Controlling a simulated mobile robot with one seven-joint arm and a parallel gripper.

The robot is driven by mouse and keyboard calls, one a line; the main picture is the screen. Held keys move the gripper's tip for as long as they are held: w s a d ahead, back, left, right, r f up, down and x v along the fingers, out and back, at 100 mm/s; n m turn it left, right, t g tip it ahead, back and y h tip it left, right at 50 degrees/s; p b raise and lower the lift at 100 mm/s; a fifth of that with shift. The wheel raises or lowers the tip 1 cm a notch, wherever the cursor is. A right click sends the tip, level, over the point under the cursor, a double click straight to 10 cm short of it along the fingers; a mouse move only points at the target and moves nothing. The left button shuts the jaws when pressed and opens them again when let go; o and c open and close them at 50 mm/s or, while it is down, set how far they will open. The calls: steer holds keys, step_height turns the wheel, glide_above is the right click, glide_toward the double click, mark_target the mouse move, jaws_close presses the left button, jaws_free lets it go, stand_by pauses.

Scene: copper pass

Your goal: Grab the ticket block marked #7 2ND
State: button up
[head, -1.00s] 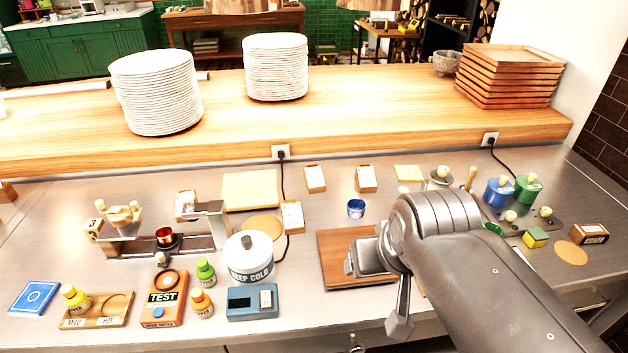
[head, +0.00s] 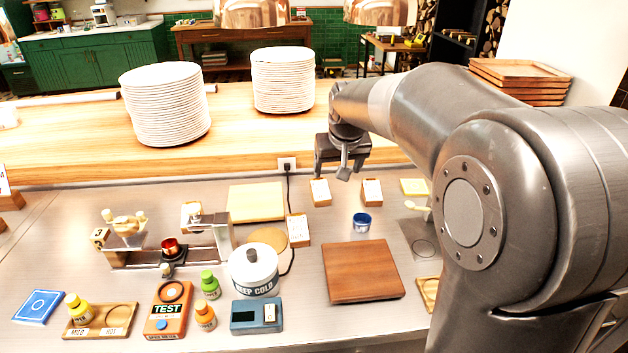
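Several small wooden ticket blocks with white printed faces sit on the steel counter. One ticket block (head: 320,193) is below my gripper, and a second ticket block (head: 372,193) is just to its right. A third ticket block (head: 298,230) leans by the round tan disc, and a fourth ticket block (head: 191,213) is at the left by the metal stand. Their print is too small to read, so I cannot tell which is #7 2ND. My gripper (head: 335,171) points down above the back of the counter, its fingers apart with nothing visible between them.
A raised wooden shelf (head: 60,155) with plate stacks (head: 165,105) runs behind the counter. A blue cup (head: 362,223), a brown board (head: 362,272) and a "KEEP COLD" canister (head: 253,270) stand nearer. A black cord (head: 288,190) hangs left of my gripper. My arm hides the right side.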

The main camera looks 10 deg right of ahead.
glide_toward(320, 187)
steer(key=x, duration=1)
steer(key=shift+c, duration=0.2)
steer(key=c, duration=1.1)
